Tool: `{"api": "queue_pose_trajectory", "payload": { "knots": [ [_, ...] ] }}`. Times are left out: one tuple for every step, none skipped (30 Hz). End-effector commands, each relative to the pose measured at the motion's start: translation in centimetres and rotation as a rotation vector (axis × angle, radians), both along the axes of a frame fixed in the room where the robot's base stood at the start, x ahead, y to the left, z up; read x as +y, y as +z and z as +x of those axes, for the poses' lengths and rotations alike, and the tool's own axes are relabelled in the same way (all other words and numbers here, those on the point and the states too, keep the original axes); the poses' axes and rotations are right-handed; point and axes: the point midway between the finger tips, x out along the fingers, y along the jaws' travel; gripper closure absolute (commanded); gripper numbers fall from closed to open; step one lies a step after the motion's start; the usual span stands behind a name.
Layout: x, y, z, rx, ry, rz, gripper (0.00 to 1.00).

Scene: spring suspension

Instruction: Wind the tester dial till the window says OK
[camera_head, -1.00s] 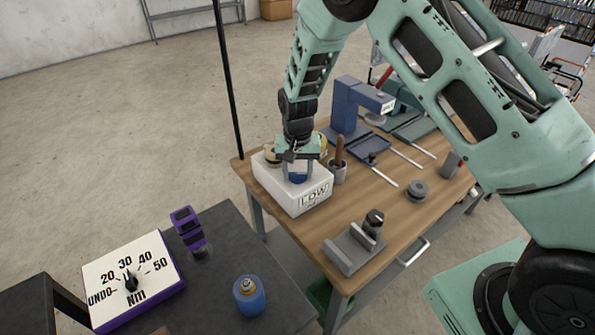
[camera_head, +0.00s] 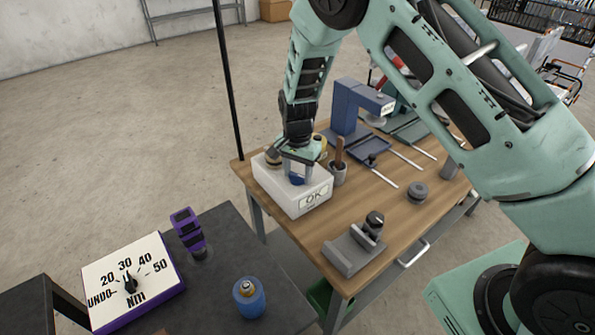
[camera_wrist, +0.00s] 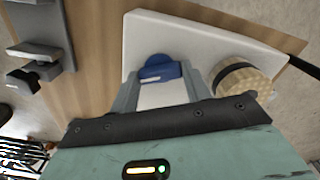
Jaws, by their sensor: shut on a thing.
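The white tester box (camera_head: 271,183) stands at the left end of the wooden table. Its front window (camera_head: 313,197) reads OK. The blue dial (camera_head: 297,179) is on top of the box. My gripper (camera_head: 298,172) points down over the box and is shut on the dial. In the wrist view, the blue dial (camera_wrist: 161,69) shows between the fingers of my gripper (camera_wrist: 165,85), partly hidden by them. The white box (camera_wrist: 190,38) lies beneath it.
A tan knob with a dark band (camera_wrist: 240,82) is beside my gripper on the box. A cup with a brown handle (camera_head: 338,172) stands close to the box's right. A grey block fixture (camera_head: 352,250) is nearer the table's front. A dark bench (camera_head: 225,260) holds an Nm dial box (camera_head: 110,279).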

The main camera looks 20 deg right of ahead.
Motion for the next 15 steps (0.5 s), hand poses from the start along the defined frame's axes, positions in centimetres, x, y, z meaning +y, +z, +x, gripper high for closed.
{"api": "queue_pose_trajectory", "payload": {
  "knots": [
    [-0.02,0.12,0.1,-0.003,-0.001,0.0,0.76],
    [-0.02,0.12,0.1,-0.003,-0.001,0.0,0.76],
    [-0.02,0.12,0.1,-0.003,-0.001,0.0,0.76],
    [-0.03,0.12,0.11,-0.003,-0.001,0.0,0.76],
    [-0.03,0.12,0.11,-0.003,0.0,0.0,0.76],
    [-0.03,0.12,0.11,-0.003,0.0,0.0,0.76],
    [-0.03,0.12,0.11,-0.003,0.0,0.0,0.76],
    [-0.03,0.12,0.11,-0.003,0.0,0.0,0.76],
    [-0.03,0.12,0.11,-0.003,0.0,0.0,0.76],
    [-0.02,0.12,0.11,-0.003,0.0,0.0,0.44],
    [-0.02,0.12,0.11,-0.003,0.0,0.0,0.36],
    [-0.02,0.11,0.1,-0.003,0.001,0.0,0.31],
    [-0.01,0.1,0.09,-0.003,0.001,0.0,0.31],
    [-0.02,0.09,0.08,-0.003,0.001,0.0,0.31],
    [-0.01,0.08,0.08,-0.001,0.001,0.0,0.31]
  ]
}}
